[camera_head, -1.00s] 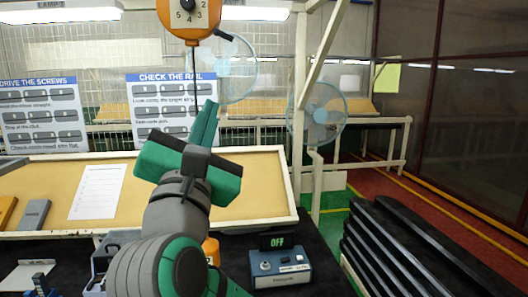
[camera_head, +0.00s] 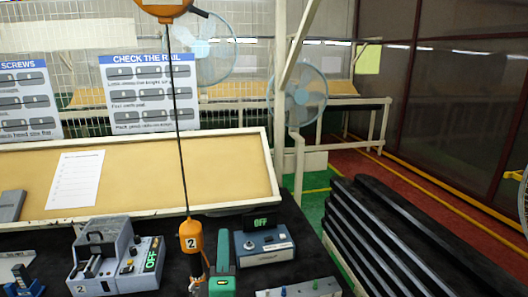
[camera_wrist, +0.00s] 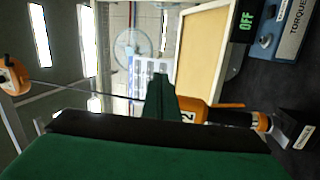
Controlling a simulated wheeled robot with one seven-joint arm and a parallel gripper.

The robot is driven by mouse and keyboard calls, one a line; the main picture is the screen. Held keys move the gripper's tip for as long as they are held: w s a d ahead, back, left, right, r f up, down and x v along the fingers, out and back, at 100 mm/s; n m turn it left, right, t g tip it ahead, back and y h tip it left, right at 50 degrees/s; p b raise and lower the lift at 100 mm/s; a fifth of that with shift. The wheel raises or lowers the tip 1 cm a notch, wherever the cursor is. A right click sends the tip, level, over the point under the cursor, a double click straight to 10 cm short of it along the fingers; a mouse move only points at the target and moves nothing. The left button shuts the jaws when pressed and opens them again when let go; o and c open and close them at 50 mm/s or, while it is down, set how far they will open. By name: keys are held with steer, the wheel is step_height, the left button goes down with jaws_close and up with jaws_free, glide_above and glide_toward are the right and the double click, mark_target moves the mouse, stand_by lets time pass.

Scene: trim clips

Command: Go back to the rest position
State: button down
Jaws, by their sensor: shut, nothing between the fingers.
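My gripper (camera_head: 222,258) shows at the bottom middle of the head view as a narrow green upright shape; the rest of the arm is out of that view. In the wrist view the green fingers (camera_wrist: 160,95) are together with nothing between them. The orange driver marked 2 (camera_head: 191,236) hangs on a cable just left of my gripper in the head view. In the wrist view the driver (camera_wrist: 193,112) lies behind the fingers, partly hidden by them and by the gripper body; I cannot tell whether they touch.
A blue-grey box with an OFF display (camera_head: 263,244) sits right of my gripper. A grey device with a green display (camera_head: 115,262) stands left. A sloped tan board (camera_head: 200,175) is behind. Black stacked strips (camera_head: 390,240) lie at right. The cable (camera_head: 178,110) runs up to an orange reel (camera_head: 163,8).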

steer(key=s+d+f+m+g+h, duration=0.15)
steer(key=s+f+m, duration=0.5)
steer(key=f, duration=0.65)
steer(key=s+d+f+m+g, duration=0.15)
steer(key=s+f+m, duration=0.25)
steer(key=s+f, duration=0.65)
steer(key=s+d+f+m, duration=0.2)
steer(key=s+f, duration=0.1)
steer(key=s, duration=0.4)
steer(key=s+d+f+m+g, duration=0.1)
steer(key=s+d+f+m, duration=0.1)
steer(key=s, duration=0.6)
steer(key=s+d+f+m+g, duration=0.1)
steer(key=s+d+f+m, duration=0.1)
steer(key=s, duration=0.6)
step_height(320, 180, down, 3)
steer(key=shift+r+m+h, duration=0.1)
steer(key=shift+m+h, duration=0.25)
steer(key=shift+m, duration=0.4)
steer(key=c, duration=2.3)
jaws_free()
steer(key=shift+s+d, duration=0.15)
steer(key=shift+s, duration=0.25)
steer(key=o, duration=0.5)
steer(key=shift+s, duration=0.15)
steer(key=shift+c, duration=0.2)
